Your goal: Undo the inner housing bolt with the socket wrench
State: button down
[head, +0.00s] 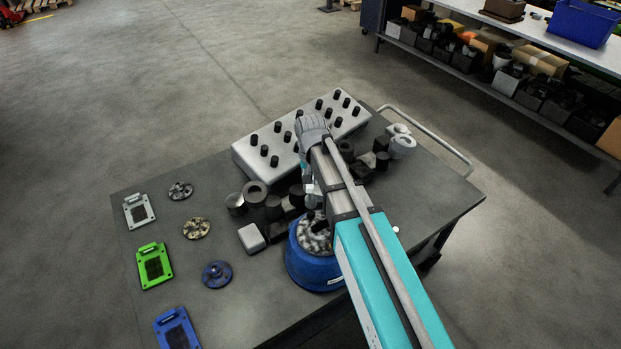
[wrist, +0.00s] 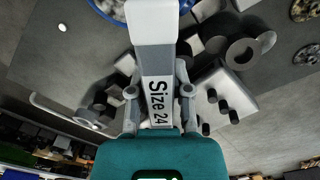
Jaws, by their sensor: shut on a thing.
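My gripper (wrist: 159,92) is shut on the socket wrench (wrist: 155,62), a grey tool marked "Size 24" with a broad pale block at its far end. In the wrist view the wrench lies between the two grey fingers and points toward the blue round container. In the head view my arm covers most of the gripper and wrench. The blue container (head: 313,271) stands near the table's front edge, with grey-white pieces inside, partly behind my arm. I cannot make out the inner housing bolt in either view.
A pale block with several black pegs (head: 247,157) lies at the table's back. Dark and grey cylindrical parts (head: 255,192) crowd the middle. Three discs, including a blue one (head: 217,274), and three plates, including a green one (head: 154,265), lie left. The table's right side is mostly bare.

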jog(key=m, duration=0.5)
jog(key=shift+f+b, duration=0.3)
jog(key=shift+f, duration=0.05)
jog(key=shift+f+b, duration=1.6)
jog(key=shift+f, duration=0.15)
